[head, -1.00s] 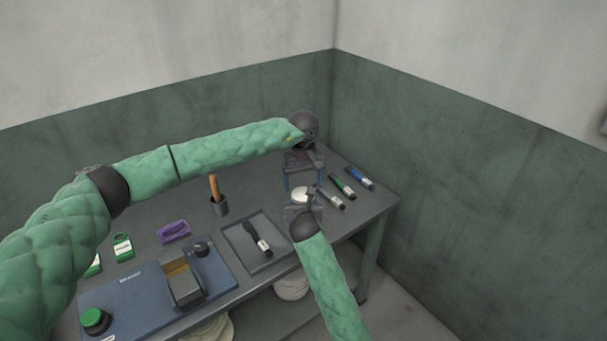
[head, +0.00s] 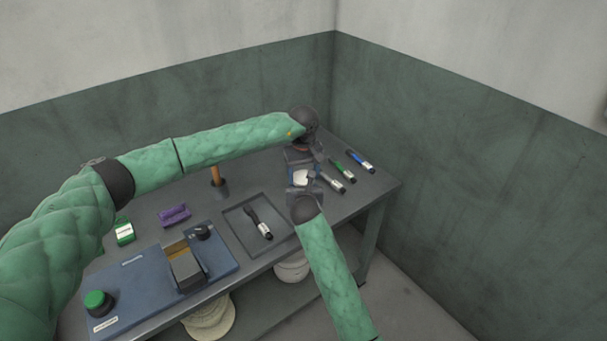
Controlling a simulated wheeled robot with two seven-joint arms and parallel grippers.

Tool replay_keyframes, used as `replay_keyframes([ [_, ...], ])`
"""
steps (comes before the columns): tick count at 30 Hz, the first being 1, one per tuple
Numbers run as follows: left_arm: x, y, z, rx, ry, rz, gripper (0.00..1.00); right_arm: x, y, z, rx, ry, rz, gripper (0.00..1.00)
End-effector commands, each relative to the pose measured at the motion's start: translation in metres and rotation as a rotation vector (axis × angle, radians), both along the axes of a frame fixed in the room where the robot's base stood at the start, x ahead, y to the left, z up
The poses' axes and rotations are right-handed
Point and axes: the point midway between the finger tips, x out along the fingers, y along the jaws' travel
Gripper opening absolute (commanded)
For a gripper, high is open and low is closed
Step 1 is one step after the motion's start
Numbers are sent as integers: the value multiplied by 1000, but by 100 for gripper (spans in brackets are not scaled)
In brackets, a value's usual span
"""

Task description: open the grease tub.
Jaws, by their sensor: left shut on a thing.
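The grease tub, a small white round thing (head: 300,177), stands at the back right part of the grey bench, partly hidden by both grippers. My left gripper (head: 303,175) comes over it from behind, its blue-edged fingers on either side of the tub, and is shut on it. Whether it grips the lid or the body is too small to tell. My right gripper (head: 305,187) is at the tub's near side, close to it. Its fingertips are partly hidden, so its opening is unclear.
Walls stand behind and right.

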Motion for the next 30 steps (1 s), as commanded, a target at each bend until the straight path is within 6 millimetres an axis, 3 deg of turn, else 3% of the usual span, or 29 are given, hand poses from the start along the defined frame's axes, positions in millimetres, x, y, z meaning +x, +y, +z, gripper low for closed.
replay_keyframes([
  [12, 1, -2, 1, -2, -2, 484, 37, -1, 2, 1, 1, -1, 3, 0],
  [25, 1, -2, 2, -3, -3, 549, 37, -1, 3, 1, 2, -1, 5, 0],
  [26, 1, -2, 2, -4, -3, 548, 70, -1, 3, 1, 2, -1, 5, 0],
  [28, 1, -2, 2, -3, -3, 548, 84, -1, 3, 1, 2, -1, 4, 0],
  [30, 1, -2, 1, -2, -2, 548, 86, -1, 2, 1, 1, -1, 3, 0],
])
